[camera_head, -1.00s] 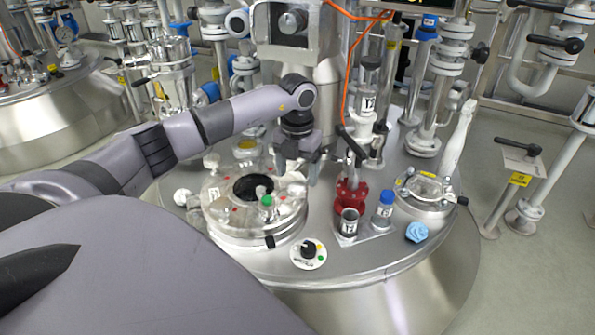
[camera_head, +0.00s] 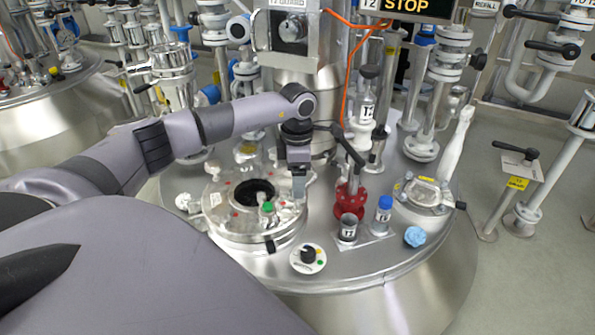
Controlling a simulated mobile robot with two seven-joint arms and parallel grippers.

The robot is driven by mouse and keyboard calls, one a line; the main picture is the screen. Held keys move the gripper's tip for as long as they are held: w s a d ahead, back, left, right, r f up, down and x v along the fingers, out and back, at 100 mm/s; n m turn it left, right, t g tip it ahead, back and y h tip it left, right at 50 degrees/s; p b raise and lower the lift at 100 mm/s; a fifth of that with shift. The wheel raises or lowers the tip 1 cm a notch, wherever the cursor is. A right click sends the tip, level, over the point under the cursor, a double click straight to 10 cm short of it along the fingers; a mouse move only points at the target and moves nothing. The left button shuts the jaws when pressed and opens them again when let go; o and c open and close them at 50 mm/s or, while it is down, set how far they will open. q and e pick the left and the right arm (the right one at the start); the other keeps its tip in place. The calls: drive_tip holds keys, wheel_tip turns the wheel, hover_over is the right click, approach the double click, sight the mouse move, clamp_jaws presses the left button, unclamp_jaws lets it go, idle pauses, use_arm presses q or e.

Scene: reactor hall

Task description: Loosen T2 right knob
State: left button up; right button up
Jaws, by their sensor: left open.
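The T2 vessel's round hatch (camera_head: 228,222) has a clear cover, a dark central opening and clamp knobs around its rim. A pale knob (camera_head: 213,167) sits at its back left and another (camera_head: 183,201) at its left. A black knob (camera_head: 270,246) sits at the front rim. My left gripper (camera_head: 299,192) points down over the hatch's right edge. It is open and seen nearly edge-on. It hides that part of the rim, so I cannot make out the right knob or whether the fingers touch it. My right gripper is not in view.
A red valve base (camera_head: 349,203) with a black lever (camera_head: 347,147) stands close right of the gripper.

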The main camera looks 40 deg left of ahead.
use_arm(q)
drive_tip(key=m, duration=0.6)
wheel_tip(320, 180, down, 5)
drive_tip(key=b, duration=0.2)
drive_tip(key=shift+b, duration=0.3)
drive_tip(key=shift+f, duration=0.55)
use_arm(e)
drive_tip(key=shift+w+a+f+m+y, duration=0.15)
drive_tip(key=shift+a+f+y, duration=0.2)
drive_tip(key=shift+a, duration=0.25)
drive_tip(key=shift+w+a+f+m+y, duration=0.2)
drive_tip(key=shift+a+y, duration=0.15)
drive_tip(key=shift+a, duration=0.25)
